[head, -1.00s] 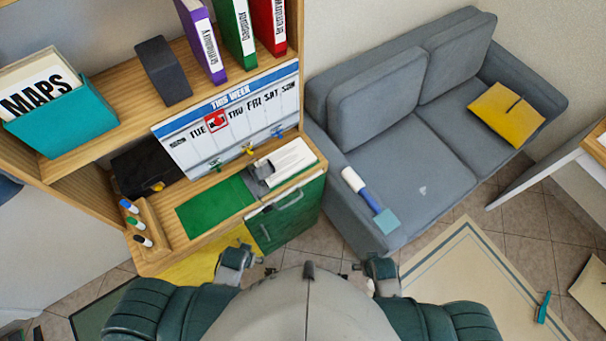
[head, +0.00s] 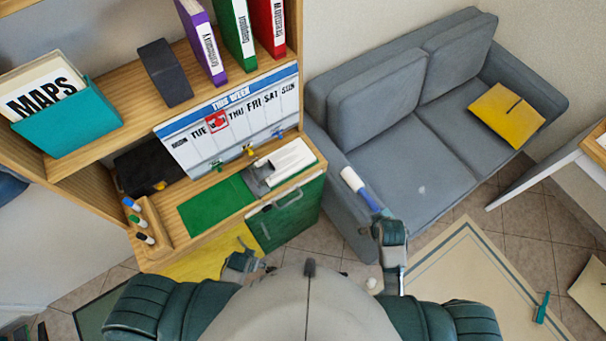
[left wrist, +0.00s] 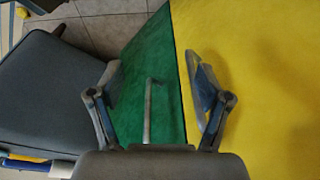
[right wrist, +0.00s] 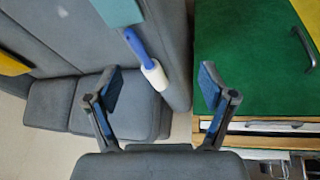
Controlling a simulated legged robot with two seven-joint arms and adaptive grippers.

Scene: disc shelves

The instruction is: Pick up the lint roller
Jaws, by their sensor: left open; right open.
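The lint roller, with a white roll (head: 352,180) and a blue handle, lies on the left armrest of the grey sofa. In the right wrist view the roller (right wrist: 154,75) shows beyond my right gripper (right wrist: 160,85), which is open and empty and apart from it. In the head view my right forearm stands at the handle's lower end and hides part of it. The roller's end (left wrist: 30,166) also shows at the lower left of the left wrist view. My left gripper (left wrist: 153,80) is open and empty, in front of the cabinet.
A teal square (right wrist: 118,12) lies on the armrest near the handle. The wooden shelf unit with a green-fronted cabinet (head: 290,215) stands left of the sofa. A beige rug (head: 470,270) covers open floor at right.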

